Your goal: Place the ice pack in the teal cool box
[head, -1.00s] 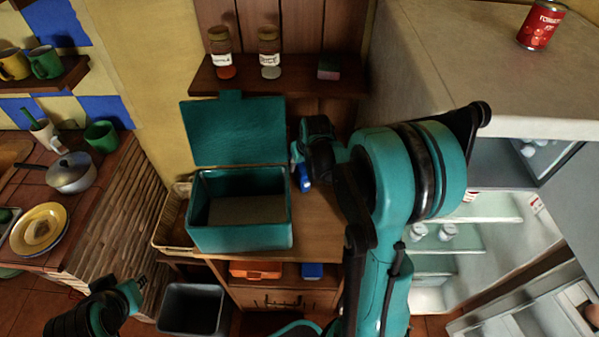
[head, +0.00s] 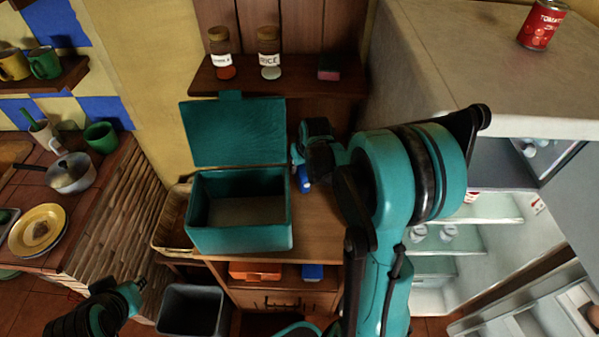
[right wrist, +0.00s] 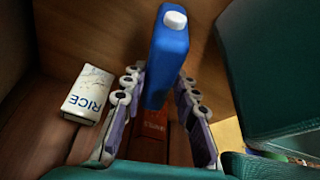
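The ice pack, a blue block with a white cap, shows in the right wrist view (right wrist: 168,62) between the fingers of my right gripper (right wrist: 160,88). The fingers are apart, with a narrow gap visible on the left side; contact is hard to judge. In the head view, the right gripper (head: 303,166) is just right of the cool box, and a bit of the blue pack (head: 305,184) shows below it. The teal cool box (head: 240,238) stands on the wooden counter with its lid up and its inside looking empty. My left gripper (head: 138,287) is low at the left, its fingers unclear.
A rice packet (right wrist: 88,92) lies beside the gripper in the right wrist view. A shelf (head: 290,85) with jars is behind the box. A wicker basket (head: 170,225) sits left of it, and a dark bin (head: 192,310) is below. The open fridge (head: 480,240) is at right.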

